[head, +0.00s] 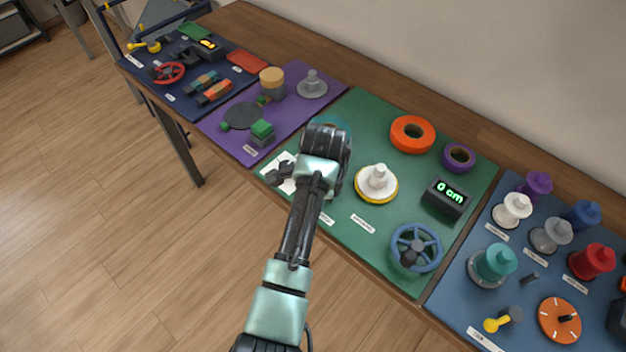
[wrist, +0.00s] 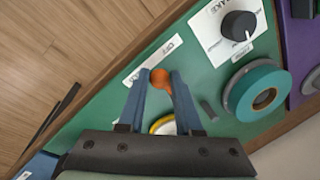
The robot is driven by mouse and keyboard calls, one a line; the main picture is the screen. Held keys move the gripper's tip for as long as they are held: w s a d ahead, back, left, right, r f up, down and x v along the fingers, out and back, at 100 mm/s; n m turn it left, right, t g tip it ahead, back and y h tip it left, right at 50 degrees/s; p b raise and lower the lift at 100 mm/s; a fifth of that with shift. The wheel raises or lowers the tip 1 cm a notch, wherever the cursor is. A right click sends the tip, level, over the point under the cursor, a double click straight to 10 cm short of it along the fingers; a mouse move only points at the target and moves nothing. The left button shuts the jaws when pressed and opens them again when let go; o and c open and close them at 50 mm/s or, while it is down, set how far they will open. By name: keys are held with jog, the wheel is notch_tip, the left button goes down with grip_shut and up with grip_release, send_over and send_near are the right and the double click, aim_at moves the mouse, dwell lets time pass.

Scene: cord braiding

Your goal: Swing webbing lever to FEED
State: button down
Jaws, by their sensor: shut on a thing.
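The webbing lever shows in the wrist view as a rounded orange knob (wrist: 160,78) on a short orange arm, on the green panel (wrist: 105,110). My gripper (wrist: 160,84) has its two blue fingers on either side of the knob and is shut on it. A white label strip (wrist: 152,62) lies just past the knob; its small text is only partly legible, so I cannot tell which position the lever points to. In the head view my gripper (head: 310,205) is over the green panel (head: 370,110), and my arm hides the lever.
The teal roll (wrist: 258,92) and a black dial (wrist: 240,25) on a white plate sit close by. A white-and-yellow spool (head: 376,184), orange roll (head: 412,134), "0 cm" display (head: 446,198) and blue handwheel (head: 416,247) stand to the right. Open floor lies in front.

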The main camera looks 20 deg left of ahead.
jog(key=d+n+p, duration=0.1)
jog(key=n, duration=0.1)
jog(key=d+n+p, duration=0.1)
jog(key=shift+s+d+r+n+y+p, duration=0.1)
jog(key=shift+d+n+y+p, duration=0.2)
jog(key=shift+n, duration=0.1)
jog(key=shift+d+n+g+p, duration=0.35)
jog(key=shift+d+n, duration=0.1)
jog(key=shift+n, duration=0.55)
jog(key=shift+w, duration=0.2)
jog(key=c, duration=0.6)
grip_release()
jog(key=shift+s+r, duration=0.1)
jog(key=shift+r, duration=0.15)
notch_tip(320, 180, up, 12)
jog(key=s+d, duration=0.1)
jog(key=d, duration=0.1)
jog(key=shift+s, duration=0.15)
